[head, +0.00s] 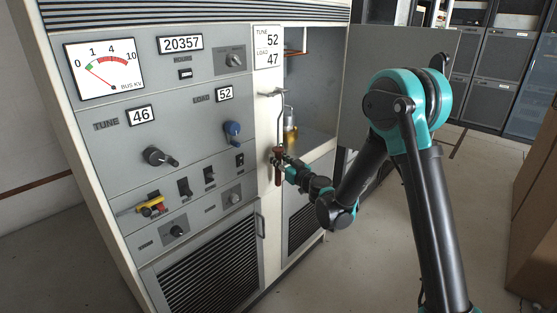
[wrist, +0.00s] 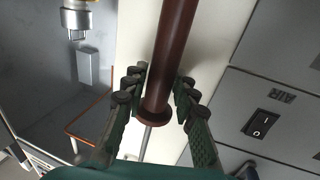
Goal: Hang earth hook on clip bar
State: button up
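The earth hook has a red-brown handle (head: 278,167) and a thin metal rod (head: 282,118) rising from it, upright in front of the cabinet's white post. The rod's top bends over at a small peg on the post (head: 266,94); whether it rests there is too small to tell. My gripper (head: 284,164) is at the handle's upper part. In the wrist view the fingers (wrist: 162,88) stand on either side of the handle (wrist: 173,45), close to its flange; whether they press on it is unclear. A copper-coloured bar (head: 293,52), possibly the clip bar, is inside the open compartment.
The cabinet front (head: 120,100) has knobs, switches and a meter left of my gripper. An open grey door (head: 430,70) stands to the right behind my arm. A brass-coloured part (head: 290,135) is inside the compartment.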

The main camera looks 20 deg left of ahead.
jog(key=o, duration=0.3)
jog(key=f+v, duration=0.1)
jog(key=v, duration=0.6)
jog(key=shift+d, duration=0.2)
jog(key=shift+s+d, duration=0.15)
